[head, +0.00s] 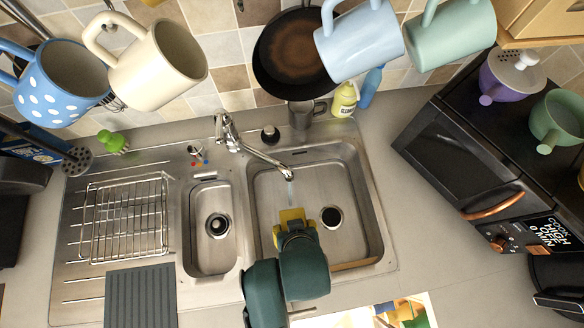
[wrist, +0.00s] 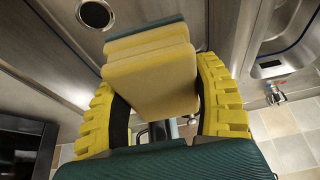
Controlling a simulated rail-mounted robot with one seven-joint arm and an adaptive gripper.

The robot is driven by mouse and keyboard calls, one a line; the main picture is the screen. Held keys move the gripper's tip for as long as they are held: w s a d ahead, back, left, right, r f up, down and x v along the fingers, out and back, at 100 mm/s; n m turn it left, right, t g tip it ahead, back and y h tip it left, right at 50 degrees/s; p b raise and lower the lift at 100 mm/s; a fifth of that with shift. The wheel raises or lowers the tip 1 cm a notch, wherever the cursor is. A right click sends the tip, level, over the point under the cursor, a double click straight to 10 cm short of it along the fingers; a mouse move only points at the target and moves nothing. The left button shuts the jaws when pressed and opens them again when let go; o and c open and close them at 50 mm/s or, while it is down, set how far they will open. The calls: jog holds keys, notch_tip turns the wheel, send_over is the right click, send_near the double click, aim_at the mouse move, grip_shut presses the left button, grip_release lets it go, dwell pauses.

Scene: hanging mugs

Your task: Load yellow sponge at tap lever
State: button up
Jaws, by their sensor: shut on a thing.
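My gripper (head: 291,226) is over the main sink basin and is shut on the yellow sponge (head: 292,214). In the wrist view, the sponge (wrist: 152,78) sits between the two yellow ridged fingers of my gripper (wrist: 165,95), with a dark green layer along its far edge. The chrome tap (head: 226,130) stands behind the sink, left of the main basin, with its spout (head: 265,157) reaching over the basin. A pale stream of water appears under the spout tip, just behind the sponge. Red and blue marks (head: 195,159) show beside the tap base.
The main basin (head: 350,200) has a dark drain (head: 330,217). A small basin (head: 210,200) and wire rack (head: 125,220) lie left. Several mugs, including a cream mug (head: 155,65), and a black pan (head: 292,55) hang above. A microwave (head: 460,150) stands right.

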jog(key=s+r, duration=0.4)
jog(key=s, duration=0.1)
jog(key=shift+d, duration=0.15)
dwell(0.4)
dwell(0.6)
